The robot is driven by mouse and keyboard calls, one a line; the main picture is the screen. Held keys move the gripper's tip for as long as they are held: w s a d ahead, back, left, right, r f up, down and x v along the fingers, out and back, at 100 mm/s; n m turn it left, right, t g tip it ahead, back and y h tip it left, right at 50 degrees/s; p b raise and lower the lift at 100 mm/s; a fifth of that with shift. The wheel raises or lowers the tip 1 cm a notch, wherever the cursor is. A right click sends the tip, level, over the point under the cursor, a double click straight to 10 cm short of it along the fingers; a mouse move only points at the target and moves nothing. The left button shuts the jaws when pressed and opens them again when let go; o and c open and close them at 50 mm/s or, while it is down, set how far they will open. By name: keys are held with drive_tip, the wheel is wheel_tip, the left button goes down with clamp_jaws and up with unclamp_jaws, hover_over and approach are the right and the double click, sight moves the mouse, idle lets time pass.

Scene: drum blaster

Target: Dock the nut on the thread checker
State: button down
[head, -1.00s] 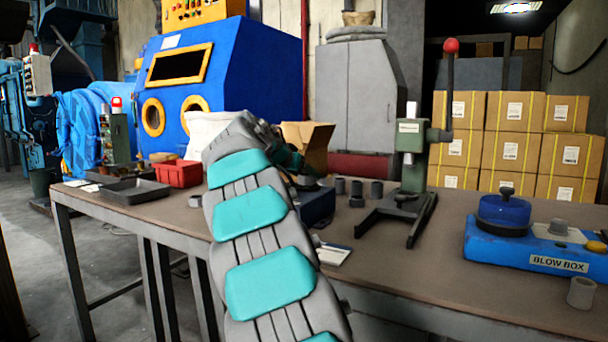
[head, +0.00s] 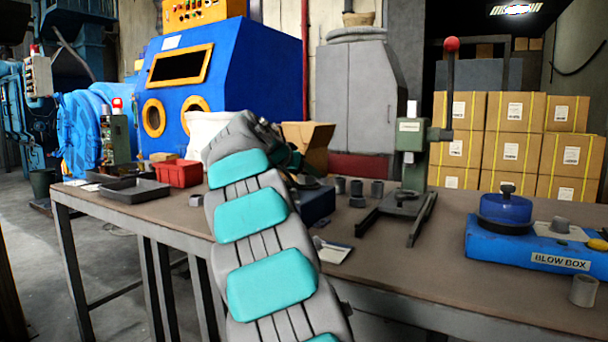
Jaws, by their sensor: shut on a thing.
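My gripper (head: 304,172) is at the far end of my arm, beyond the teal-padded links, and only partly shows. It is low over a dark blue block (head: 318,206) on the bench, which looks like the thread checker. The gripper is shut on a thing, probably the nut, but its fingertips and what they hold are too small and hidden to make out. Whether the held nut touches the blue block cannot be told.
A green lever press (head: 411,150) with a red knob stands right of the nuts on the bench (head: 400,270). A blue blow box (head: 530,248) is at the right. A red bin (head: 180,173), a black tray (head: 135,190) and an open carton (head: 306,140) are at the left and back.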

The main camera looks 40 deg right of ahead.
drive_tip(key=shift+f+b, duration=0.5)
drive_tip(key=shift+f, duration=0.1)
idle(0.4)
drive_tip(key=shift+c, duration=1.9)
unclamp_jaws()
drive_tip(key=shift+a+r, duration=0.1)
drive_tip(key=shift+b+v, duration=0.5)
drive_tip(key=shift+v, duration=4.95)
